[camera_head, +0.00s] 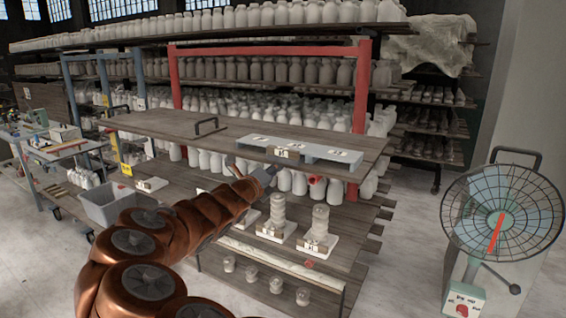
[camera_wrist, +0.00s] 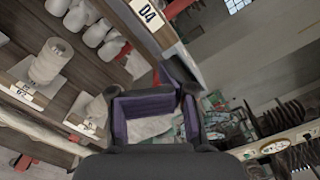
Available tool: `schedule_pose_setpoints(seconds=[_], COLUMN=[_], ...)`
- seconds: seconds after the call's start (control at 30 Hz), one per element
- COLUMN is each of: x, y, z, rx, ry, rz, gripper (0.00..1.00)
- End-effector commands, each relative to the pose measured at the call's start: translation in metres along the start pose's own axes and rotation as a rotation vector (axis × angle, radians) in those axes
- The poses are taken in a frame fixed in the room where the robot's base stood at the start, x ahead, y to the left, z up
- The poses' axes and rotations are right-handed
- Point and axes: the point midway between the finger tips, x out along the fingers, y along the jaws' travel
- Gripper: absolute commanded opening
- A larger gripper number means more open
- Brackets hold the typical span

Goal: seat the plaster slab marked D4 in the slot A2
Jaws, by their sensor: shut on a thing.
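A pale plaster slab (camera_wrist: 122,8) has a front tag that reads like D4, at the top of the wrist view. In the head view its tag (camera_head: 287,153) shows in front of the blue-grey rack (camera_head: 325,151). The rack lies on the upper wooden shelf and has several white labels, too small to read, so I cannot tell which slot is A2. My gripper (camera_head: 272,170) is at the shelf's front edge, just below the tag, and is shut on the slab. Its purple-lined jaws show in the wrist view (camera_wrist: 172,75). The contact and the slab's underside are hidden.
A red post (camera_head: 361,110) stands behind the rack. A large fan (camera_head: 503,213) stands at the right.

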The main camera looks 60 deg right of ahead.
Motion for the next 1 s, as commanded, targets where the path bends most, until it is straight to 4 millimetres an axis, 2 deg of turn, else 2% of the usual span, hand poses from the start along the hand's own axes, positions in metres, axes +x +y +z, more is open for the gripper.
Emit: schedule_pose_setpoints(seconds=[0.03,0.2,0.37,0.57,1.0], x=[0.003,0.009,0.011,0.018,0.06], y=[-0.006,-0.01,-0.011,-0.009,-0.007], z=[-0.001,-0.01,-0.015,-0.02,-0.022], rx=[-0.084,-0.332,-0.461,-0.497,-0.493], ry=[0.005,0.017,0.021,0.025,0.026], rz=[0.001,0.008,0.013,0.016,0.019], gripper=[0.0,0.0,0.0,0.0,0.0])
